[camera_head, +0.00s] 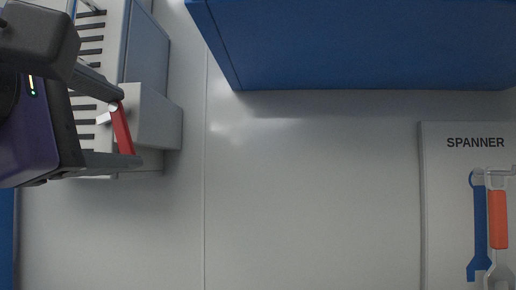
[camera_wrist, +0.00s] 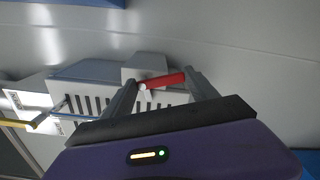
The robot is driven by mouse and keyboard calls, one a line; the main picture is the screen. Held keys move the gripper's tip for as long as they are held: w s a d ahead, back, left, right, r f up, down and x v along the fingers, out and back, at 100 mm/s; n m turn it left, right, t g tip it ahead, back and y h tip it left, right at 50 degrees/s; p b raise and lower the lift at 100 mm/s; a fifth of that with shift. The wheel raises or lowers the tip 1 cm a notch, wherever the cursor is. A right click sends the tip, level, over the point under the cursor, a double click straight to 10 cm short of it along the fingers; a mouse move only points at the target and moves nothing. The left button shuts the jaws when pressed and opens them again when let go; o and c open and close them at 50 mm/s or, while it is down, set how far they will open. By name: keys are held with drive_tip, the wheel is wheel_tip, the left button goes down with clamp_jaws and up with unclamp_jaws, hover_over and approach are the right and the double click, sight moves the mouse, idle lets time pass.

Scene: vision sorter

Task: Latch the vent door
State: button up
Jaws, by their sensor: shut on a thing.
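The vent door (camera_head: 145,55) is a grey panel with dark slots at the upper left of the head view. It also shows in the wrist view (camera_wrist: 88,71), with its row of slots. A red latch handle (camera_head: 123,130) sits on a small grey block (camera_head: 158,118) at the vent's edge, turning on a pale pivot. My gripper (camera_head: 128,128) has its two fingers at opposite ends of the red handle. In the wrist view the red handle (camera_wrist: 163,80) spans between the fingertips, held lengthwise across them.
A blue cabinet (camera_head: 360,45) hangs along the top of the head view. A panel marked SPANNER (camera_head: 450,200) with an orange-handled spanner (camera_head: 497,220) is at the right. In the wrist view a yellow-and-blue tool (camera_wrist: 38,121) lies left of the vent. The wall between is bare.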

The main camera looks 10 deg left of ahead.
drive_tip(key=shift+a+f+m+b, duration=0.2)
drive_tip(key=shift+m+b, duration=0.25)
drive_tip(key=shift+m, duration=0.5)
drive_tip(key=shift+a+f+m+b, duration=0.1)
drive_tip(key=shift+a+m+b, duration=0.25)
drive_tip(key=shift+m, duration=0.6)
drive_tip(key=shift+d+r, duration=0.1)
drive_tip(key=o, duration=1.4)
drive_tip(key=shift+c, duration=0.2)
drive_tip(key=shift+s, duration=0.1)
drive_tip(key=s+b, duration=0.1)
drive_tip(key=s, duration=0.6)
drive_tip(key=shift+s+d, duration=0.2)
drive_tip(key=shift+s, duration=0.15)
